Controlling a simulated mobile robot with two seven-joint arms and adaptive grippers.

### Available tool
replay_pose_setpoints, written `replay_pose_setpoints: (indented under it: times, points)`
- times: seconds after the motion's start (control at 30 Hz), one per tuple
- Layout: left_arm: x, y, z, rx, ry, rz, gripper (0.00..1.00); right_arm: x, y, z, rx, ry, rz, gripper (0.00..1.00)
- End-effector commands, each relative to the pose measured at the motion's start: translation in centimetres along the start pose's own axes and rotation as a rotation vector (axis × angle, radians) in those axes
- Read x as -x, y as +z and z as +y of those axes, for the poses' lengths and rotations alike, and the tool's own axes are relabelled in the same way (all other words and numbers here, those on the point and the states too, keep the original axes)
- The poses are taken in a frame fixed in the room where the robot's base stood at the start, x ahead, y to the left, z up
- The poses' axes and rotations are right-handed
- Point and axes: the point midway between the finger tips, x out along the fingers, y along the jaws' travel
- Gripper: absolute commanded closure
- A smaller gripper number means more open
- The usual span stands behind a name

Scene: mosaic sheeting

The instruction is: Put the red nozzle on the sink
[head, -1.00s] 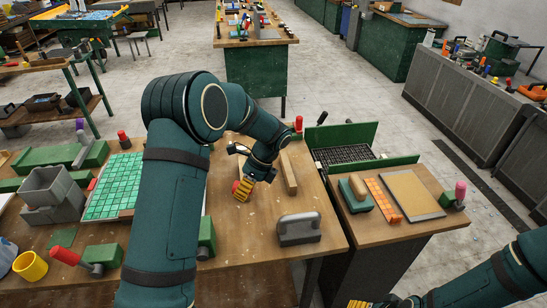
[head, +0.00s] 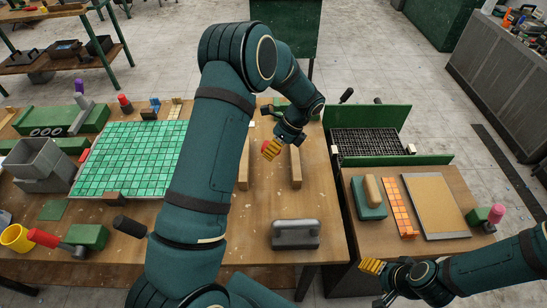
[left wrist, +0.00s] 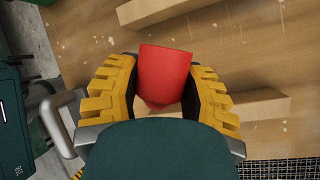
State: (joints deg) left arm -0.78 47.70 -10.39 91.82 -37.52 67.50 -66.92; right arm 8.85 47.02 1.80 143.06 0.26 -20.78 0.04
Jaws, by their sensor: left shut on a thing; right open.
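The red nozzle (left wrist: 165,75) is between the yellow fingers of my left gripper (left wrist: 163,88), which is shut on it. In the head view my left gripper (head: 271,149) holds it over the back of the wooden bench, between two wooden bars. Only a bit of red shows there. A green-walled basin with a dark grate (head: 370,142), seemingly the sink, stands to the right of the gripper. The dark grate also shows at the lower right of the left wrist view (left wrist: 285,169). My right gripper (head: 372,266) is open and empty, near the front of the right-hand bench.
Wooden bars (head: 295,167) and a grey-handled tool (head: 296,235) lie on the bench. A green tile sheet (head: 130,160) lies left. A float (head: 369,198), orange tile strip (head: 397,208) and tan board (head: 430,206) lie in front of the basin. A gap separates the benches.

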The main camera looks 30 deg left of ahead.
Motion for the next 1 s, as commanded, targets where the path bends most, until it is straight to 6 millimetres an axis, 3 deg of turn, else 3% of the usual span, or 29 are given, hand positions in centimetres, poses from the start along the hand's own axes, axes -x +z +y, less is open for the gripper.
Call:
replay_pose_setpoints:
  times: [0.43, 1.0]
  points:
    - [-3.9, -1.7, -1.6, 0.001, 0.001, 0.000, 0.93, 0.0, 0.0, 0.0, 0.000, 0.000, 0.001, 0.35]
    - [-4.8, -2.1, -2.0, 0.001, -0.001, 0.001, 0.94, -0.6, 0.0, 0.2, 0.000, 0.001, 0.001, 0.35]
